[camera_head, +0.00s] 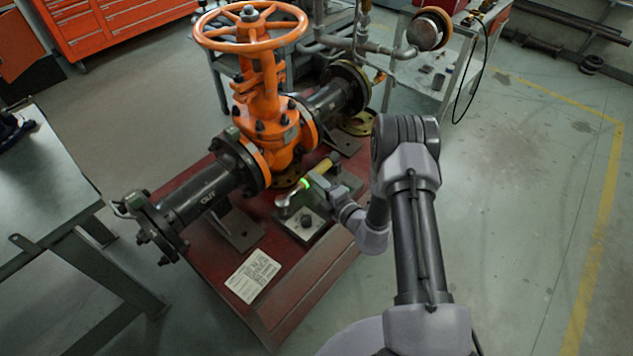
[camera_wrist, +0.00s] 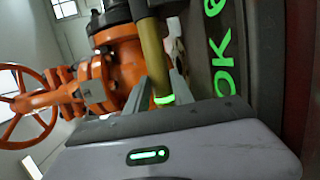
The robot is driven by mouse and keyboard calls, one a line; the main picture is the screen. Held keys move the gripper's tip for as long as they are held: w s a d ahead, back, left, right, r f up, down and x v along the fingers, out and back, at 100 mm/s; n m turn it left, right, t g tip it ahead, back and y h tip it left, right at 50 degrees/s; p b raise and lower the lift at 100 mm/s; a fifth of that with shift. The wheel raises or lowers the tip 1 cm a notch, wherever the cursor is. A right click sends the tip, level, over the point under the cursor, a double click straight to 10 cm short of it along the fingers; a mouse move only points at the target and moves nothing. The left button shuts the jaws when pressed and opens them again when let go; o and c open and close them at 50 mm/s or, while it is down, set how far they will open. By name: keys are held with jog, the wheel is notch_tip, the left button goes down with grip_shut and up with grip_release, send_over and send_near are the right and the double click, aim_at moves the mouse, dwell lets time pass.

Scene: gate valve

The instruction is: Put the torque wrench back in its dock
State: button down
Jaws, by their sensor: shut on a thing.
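The torque wrench (camera_head: 323,166) has a yellow handle, a glowing green ring and a silvery head at its lower left in the head view. My gripper (camera_head: 318,183) is shut on it. In the wrist view the two grey fingers (camera_wrist: 161,92) stand on either side of the yellow-brown handle (camera_wrist: 152,55), with the green ring by the fingertips. A grey block (camera_head: 304,226), which looks like the dock, sits on the red base directly below the wrench. I cannot tell whether the wrench touches it. Green "OK" letters (camera_wrist: 222,45) glow on a dark surface beside the wrench in the wrist view.
The orange gate valve (camera_head: 265,110) with its handwheel (camera_head: 250,28) and dark flanged pipe (camera_head: 205,195) stands close behind and left of my gripper. A white label (camera_head: 252,276) lies on the red base (camera_head: 300,290). A metal bench (camera_head: 40,185) is at left. Floor at right is clear.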

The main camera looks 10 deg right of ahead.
jog(key=c, duration=1)
grip_release()
jog(key=shift+r, duration=0.1)
jog(key=shift+s, duration=0.15)
jog(key=p+v, duration=0.5)
jog(key=v, duration=1.2)
jog(key=shift+d, duration=0.15)
